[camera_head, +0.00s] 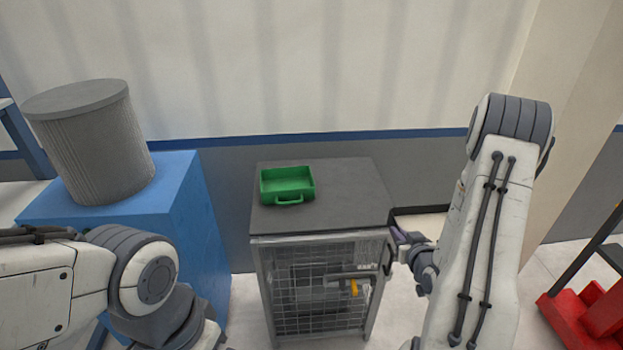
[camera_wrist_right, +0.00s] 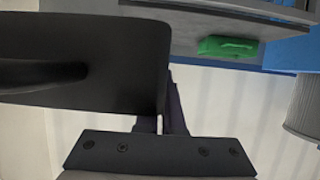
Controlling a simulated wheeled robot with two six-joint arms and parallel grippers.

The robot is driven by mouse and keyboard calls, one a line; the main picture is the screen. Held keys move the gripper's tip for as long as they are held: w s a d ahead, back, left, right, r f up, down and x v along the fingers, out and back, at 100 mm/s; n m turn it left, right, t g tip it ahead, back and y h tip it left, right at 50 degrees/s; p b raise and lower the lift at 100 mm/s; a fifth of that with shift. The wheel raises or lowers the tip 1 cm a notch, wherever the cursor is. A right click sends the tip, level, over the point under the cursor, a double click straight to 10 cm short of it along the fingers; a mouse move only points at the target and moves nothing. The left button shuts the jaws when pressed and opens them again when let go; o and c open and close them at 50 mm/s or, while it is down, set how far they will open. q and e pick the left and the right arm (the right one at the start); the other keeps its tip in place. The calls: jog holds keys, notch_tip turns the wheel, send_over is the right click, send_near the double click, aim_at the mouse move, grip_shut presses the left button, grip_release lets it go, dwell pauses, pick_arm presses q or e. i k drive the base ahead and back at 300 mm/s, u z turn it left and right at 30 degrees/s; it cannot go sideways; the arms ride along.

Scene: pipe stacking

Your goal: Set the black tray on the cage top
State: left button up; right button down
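The cage (camera_head: 318,290) is a wire-mesh cabinet with a flat dark grey cage top (camera_head: 345,190). The black tray (camera_head: 405,211) is partly visible just right of the cage, largely hidden behind my right arm. It fills the upper left of the right wrist view (camera_wrist_right: 100,35). My right gripper (camera_head: 398,240) is shut on the tray's edge and holds it beside the cage top; its fingers show in the wrist view (camera_wrist_right: 168,112). My left gripper is out of view; only my left arm shows at the lower left.
A green tray (camera_head: 287,185) sits on the cage top's back left, also in the wrist view (camera_wrist_right: 228,47). The top's front and right are clear. A blue cabinet (camera_head: 190,215) with a ribbed grey bin (camera_head: 95,145) stands left. Red objects (camera_head: 590,315) lie far right. A wall is behind.

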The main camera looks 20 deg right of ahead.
aim_at(353, 189)
jog(key=i, duration=1)
jog(key=z, duration=0.05)
